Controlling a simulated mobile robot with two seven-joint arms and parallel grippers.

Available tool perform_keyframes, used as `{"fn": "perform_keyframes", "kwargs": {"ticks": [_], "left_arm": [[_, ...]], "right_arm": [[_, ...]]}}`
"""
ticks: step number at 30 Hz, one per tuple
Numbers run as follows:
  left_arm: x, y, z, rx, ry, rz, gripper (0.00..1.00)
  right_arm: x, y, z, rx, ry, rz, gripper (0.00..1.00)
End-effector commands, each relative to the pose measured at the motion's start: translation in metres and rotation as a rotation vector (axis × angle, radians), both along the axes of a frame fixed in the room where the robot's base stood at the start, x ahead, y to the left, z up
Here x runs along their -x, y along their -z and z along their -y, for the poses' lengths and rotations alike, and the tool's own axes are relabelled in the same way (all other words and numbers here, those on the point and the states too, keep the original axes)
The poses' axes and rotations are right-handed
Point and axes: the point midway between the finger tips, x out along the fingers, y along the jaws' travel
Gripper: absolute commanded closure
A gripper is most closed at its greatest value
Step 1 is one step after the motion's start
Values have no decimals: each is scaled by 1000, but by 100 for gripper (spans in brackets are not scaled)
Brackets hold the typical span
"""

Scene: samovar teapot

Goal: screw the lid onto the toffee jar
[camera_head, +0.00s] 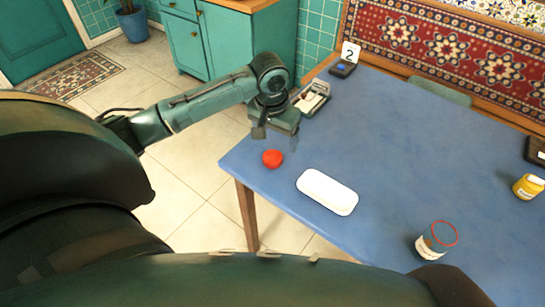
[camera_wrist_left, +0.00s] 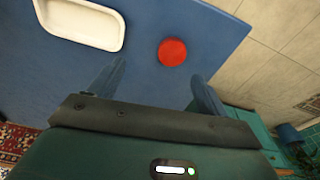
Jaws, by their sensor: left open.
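The red lid (camera_head: 272,159) lies on the blue table near its left edge. It also shows in the left wrist view (camera_wrist_left: 172,52), ahead of the fingertips and between their lines. The toffee jar (camera_head: 436,240) stands at the front right of the table in the head view, with a red ring at its top and a pale label. My left gripper (camera_head: 278,143) is above the table's left edge, just behind the lid in the head view. Its two fingers (camera_wrist_left: 155,82) are apart with nothing between them. My right gripper is not in view.
A white tray (camera_head: 327,192) lies between the lid and the jar. A yellow jar (camera_head: 528,187) stands at the right. A metal device (camera_head: 312,98) and a number 2 card (camera_head: 350,53) are at the back left. The middle of the blue table (camera_head: 420,150) is clear.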

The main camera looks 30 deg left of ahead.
Motion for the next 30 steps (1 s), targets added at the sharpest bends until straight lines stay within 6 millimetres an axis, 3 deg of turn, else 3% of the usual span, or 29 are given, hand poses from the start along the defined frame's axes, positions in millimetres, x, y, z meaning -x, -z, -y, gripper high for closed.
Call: {"fn": "perform_keyframes", "kwargs": {"ticks": [6, 17, 20, 30], "left_arm": [[-14, -19, -25, -8, -88, -10, 22], [-14, -19, -26, -8, -93, -12, 22], [-15, -10, -26, -8, -93, -14, 22], [-22, 49, -26, -7, -92, -14, 22]], "right_arm": [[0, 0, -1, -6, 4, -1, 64], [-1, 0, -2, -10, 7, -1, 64], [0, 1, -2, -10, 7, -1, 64], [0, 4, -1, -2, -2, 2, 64]]}}
